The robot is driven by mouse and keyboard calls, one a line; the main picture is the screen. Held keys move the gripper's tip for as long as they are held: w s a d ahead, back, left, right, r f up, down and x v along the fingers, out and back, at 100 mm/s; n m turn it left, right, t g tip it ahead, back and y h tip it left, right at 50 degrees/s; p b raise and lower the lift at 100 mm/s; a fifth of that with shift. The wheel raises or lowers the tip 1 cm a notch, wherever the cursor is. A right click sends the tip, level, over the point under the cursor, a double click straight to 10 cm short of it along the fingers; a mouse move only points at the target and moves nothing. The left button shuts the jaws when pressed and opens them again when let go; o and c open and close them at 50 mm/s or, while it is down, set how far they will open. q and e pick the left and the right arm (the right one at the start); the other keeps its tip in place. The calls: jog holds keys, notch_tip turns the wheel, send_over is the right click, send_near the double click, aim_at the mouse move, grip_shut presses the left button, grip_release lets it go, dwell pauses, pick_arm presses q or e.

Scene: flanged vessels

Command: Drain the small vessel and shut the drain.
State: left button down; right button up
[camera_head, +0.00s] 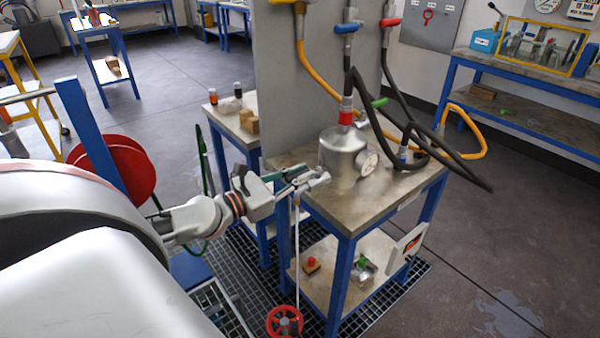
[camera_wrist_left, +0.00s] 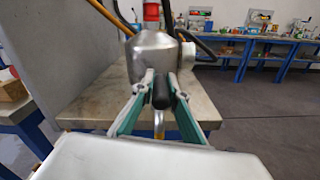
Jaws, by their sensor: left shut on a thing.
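The small steel vessel (camera_head: 338,158) stands upright on the bench, with a round gauge (camera_head: 368,162) on its side and a red fitting (camera_head: 346,110) on top. In the left wrist view the vessel (camera_wrist_left: 146,62) is straight ahead. My left gripper (camera_head: 310,179) is at the bench's near edge, in front of the vessel. Its fingers are shut on a black drain handle (camera_wrist_left: 161,92). A brass-coloured part (camera_wrist_left: 159,122) shows below the handle. A thin pale line (camera_head: 297,240) runs down from the gripper; I cannot tell whether it is liquid or a rod. My right gripper is out of view.
A grey upright panel (camera_head: 285,80) carries several valves and hoses behind the vessel. Black hoses (camera_head: 405,120) loop over the bench top (camera_head: 385,190). A red handwheel (camera_head: 285,320) is low by the floor grating. A red reel (camera_head: 120,168) stands at the left.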

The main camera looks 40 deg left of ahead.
pick_arm(q)
jog(key=shift+a+r, duration=0.1)
jog(key=shift+r, duration=0.05)
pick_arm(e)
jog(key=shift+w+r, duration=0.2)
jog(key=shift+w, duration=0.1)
pick_arm(q)
jog(key=c, duration=2.1)
grip_release()
jog(key=shift+w, duration=0.1)
jog(key=shift+c, duration=0.2)
jog(key=shift+o, duration=0.8)
jog(key=shift+s+f, duration=0.2)
jog(key=shift+s, duration=0.5)
jog(key=v, duration=1)
jog(key=shift+s, duration=0.25)
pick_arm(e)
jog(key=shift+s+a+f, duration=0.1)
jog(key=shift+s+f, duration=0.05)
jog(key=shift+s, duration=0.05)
pick_arm(q)
jog(key=shift+a, duration=0.15)
